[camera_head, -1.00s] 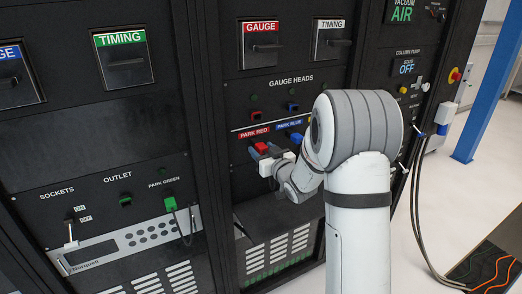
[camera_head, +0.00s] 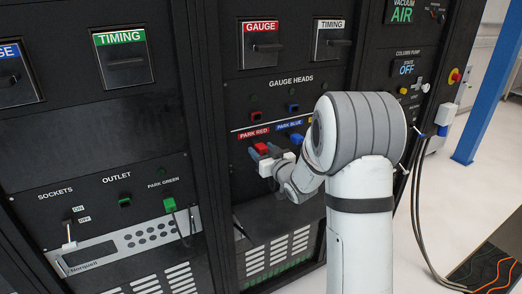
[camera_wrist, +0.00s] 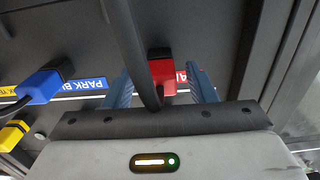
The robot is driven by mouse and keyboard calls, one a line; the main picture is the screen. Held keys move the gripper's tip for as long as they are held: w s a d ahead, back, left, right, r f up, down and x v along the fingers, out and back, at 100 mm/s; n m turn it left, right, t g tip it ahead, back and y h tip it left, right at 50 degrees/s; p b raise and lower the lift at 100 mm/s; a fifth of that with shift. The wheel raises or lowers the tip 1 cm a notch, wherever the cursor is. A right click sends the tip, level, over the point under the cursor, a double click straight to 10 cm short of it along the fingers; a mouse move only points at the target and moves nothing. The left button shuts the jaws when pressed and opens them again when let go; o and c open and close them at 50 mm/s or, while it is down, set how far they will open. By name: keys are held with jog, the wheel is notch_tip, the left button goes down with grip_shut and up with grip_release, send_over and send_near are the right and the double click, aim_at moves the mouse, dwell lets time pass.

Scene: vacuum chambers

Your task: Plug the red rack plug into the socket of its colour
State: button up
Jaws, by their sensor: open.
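The red rack plug (camera_head: 261,148) sits at the PARK RED place on the rack panel. In the wrist view the red plug (camera_wrist: 162,72) shows between the two blue-grey fingers of my gripper (camera_wrist: 160,88), with its dark cable running across the picture. My gripper (camera_head: 265,158) is open around the plug, with a gap visible to the fingers. The red socket (camera_head: 256,113) is above, under the GAUGE HEADS label, and looks empty. My arm hides part of the panel to the right.
A blue plug (camera_head: 296,138) is parked to the right of the red one and also shows in the wrist view (camera_wrist: 40,86). A yellow plug (camera_wrist: 12,134) is beyond it. A blue socket (camera_head: 292,107) is beside the red socket. A green plug (camera_head: 170,204) hangs at PARK GREEN.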

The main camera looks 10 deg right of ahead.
jog(key=shift+c, duration=0.3)
grip_shut()
jog(key=shift+b+v, duration=0.85)
jog(key=shift+v, duration=2.15)
notch_tip(320, 180, up, 10)
jog(key=p, duration=0.4)
send_over(264, 151)
jog(key=s, duration=0.2)
jog(key=shift+d, duration=0.35)
